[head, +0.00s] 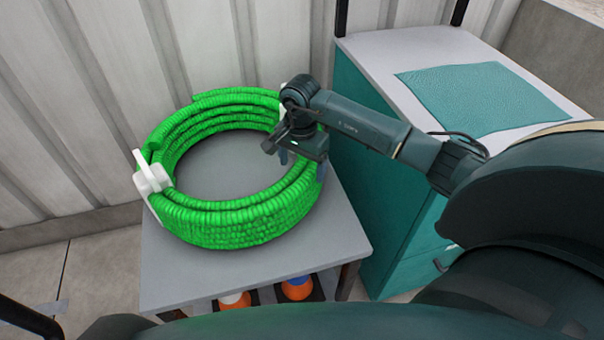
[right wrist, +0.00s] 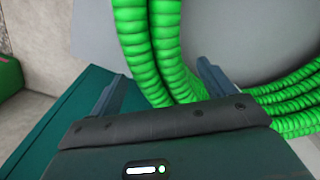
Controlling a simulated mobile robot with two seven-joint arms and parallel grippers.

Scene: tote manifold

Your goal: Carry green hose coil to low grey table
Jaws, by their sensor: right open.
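The green hose coil (head: 240,222) lies flat on a low grey table (head: 290,262) in the head view, with a white clip (head: 152,178) around its left side. My right gripper (head: 300,160) is at the right side of the coil. In the right wrist view its open jaws (right wrist: 165,90) have one finger on each side of the green hose strands (right wrist: 150,45), one finger toward the inside of the ring and one outside. I cannot tell whether either finger touches the hose. My left gripper is not in view.
A teal cabinet (head: 350,130) with a light top and a teal mat (head: 482,95) stands close on the right. A ribbed metal wall (head: 90,110) is behind the table. Orange and white objects (head: 297,288) sit under the tabletop. Floor is open at left.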

